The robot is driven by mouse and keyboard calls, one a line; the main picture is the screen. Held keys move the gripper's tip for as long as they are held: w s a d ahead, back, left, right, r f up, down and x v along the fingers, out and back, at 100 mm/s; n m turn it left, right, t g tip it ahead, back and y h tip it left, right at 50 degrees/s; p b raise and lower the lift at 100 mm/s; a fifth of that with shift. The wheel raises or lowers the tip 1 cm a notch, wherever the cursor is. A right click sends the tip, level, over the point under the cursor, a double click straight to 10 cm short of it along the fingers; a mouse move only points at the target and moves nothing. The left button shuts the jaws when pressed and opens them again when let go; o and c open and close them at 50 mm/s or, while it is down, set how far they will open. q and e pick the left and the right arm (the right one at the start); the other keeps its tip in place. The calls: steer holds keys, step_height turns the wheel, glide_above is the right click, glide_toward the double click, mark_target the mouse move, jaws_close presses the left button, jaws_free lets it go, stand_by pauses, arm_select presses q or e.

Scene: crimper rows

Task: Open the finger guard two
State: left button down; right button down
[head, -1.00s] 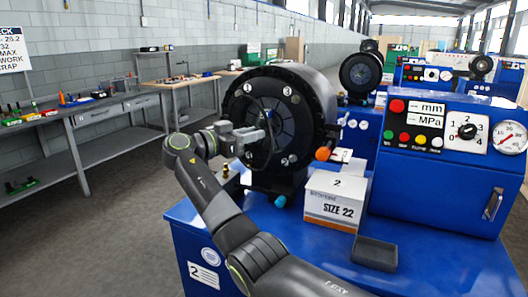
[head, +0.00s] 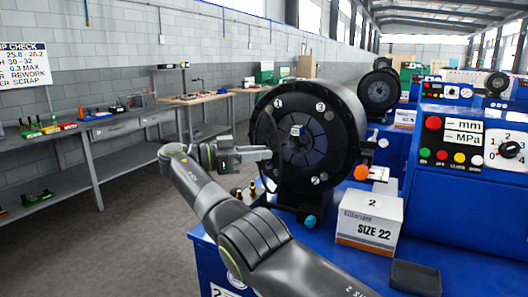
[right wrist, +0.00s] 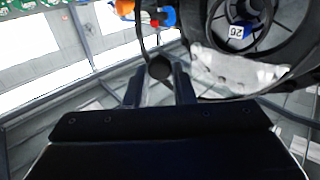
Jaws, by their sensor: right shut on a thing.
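The crimper of station two has a big round black head (head: 345,110) with a dark die face (head: 322,150). My right gripper (head: 268,154) is at the left edge of this face. In the right wrist view, its two fingers (right wrist: 161,88) are shut on a dark round knob (right wrist: 160,67). A thin dark curved rod (right wrist: 142,32) rises from the knob and appears to be part of the finger guard. The guard is hard to make out in the head view, partly behind my gripper. The die face also shows at the wrist view's upper right. My left gripper is not in view.
A box marked SIZE 22 (head: 368,222) and a dark tray (head: 415,278) stand on the blue bench, right of the head. An orange knob (head: 361,172) sticks out beside the head. The control panel (head: 470,140) is at right. The floor (head: 140,240) at left is clear.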

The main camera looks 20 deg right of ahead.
steer(key=shift+a, duration=0.1)
stand_by(0.5)
steer(key=c, duration=1.2)
jaws_free()
steer(key=shift+w, duration=0.1)
steer(key=shift+c, duration=0.2)
